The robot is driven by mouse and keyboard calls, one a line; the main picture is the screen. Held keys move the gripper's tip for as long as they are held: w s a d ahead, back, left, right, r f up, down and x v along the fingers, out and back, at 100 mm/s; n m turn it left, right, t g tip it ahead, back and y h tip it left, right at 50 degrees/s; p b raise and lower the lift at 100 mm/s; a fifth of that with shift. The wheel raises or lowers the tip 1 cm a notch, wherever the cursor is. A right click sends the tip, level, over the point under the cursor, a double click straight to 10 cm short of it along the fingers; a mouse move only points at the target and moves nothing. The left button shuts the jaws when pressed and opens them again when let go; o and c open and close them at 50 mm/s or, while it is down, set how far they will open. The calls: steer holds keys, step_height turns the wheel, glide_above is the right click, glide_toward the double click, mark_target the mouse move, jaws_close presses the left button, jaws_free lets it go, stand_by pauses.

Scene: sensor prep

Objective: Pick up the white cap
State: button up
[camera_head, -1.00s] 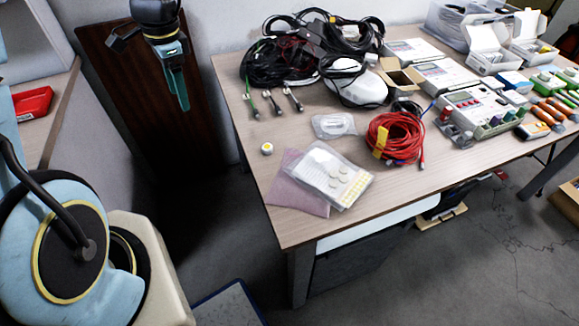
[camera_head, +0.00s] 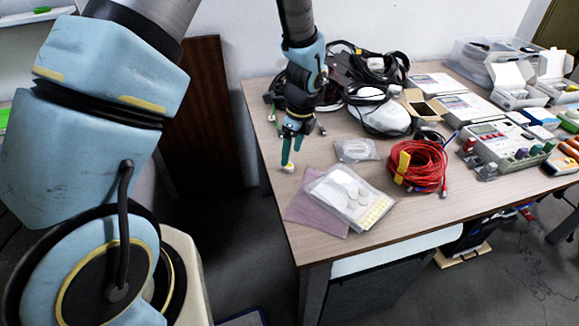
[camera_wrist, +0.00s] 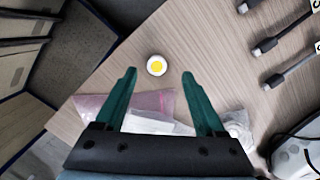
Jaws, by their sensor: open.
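The white cap (camera_head: 289,168) is small and round and sits on the wooden table near its left edge. In the wrist view the cap (camera_wrist: 156,65) shows a yellow centre. My gripper (camera_head: 291,150) points down at the cap, with its green fingers apart and nothing held. In the wrist view my gripper (camera_wrist: 159,74) has the cap centred in line with the gap, just beyond the fingertips. I cannot tell whether a fingertip touches it.
A pink sheet (camera_head: 316,216) and a clear bag with white discs (camera_head: 350,195) lie in front of the cap. A small clear bag (camera_head: 356,150), a red cable coil (camera_head: 417,165) and black cables (camera_head: 385,73) lie nearby. The table's left edge is close.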

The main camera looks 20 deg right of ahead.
mark_target(289, 165)
steer(key=shift+a+f+p, duration=0.15)
steer(key=shift+f+p, duration=0.15)
steer(key=shift+f, duration=0.8)
steer(key=shift+a+f+p, duration=0.15)
steer(key=shift+f+p, duration=0.1)
steer(key=shift+f, duration=0.8)
jaws_close()
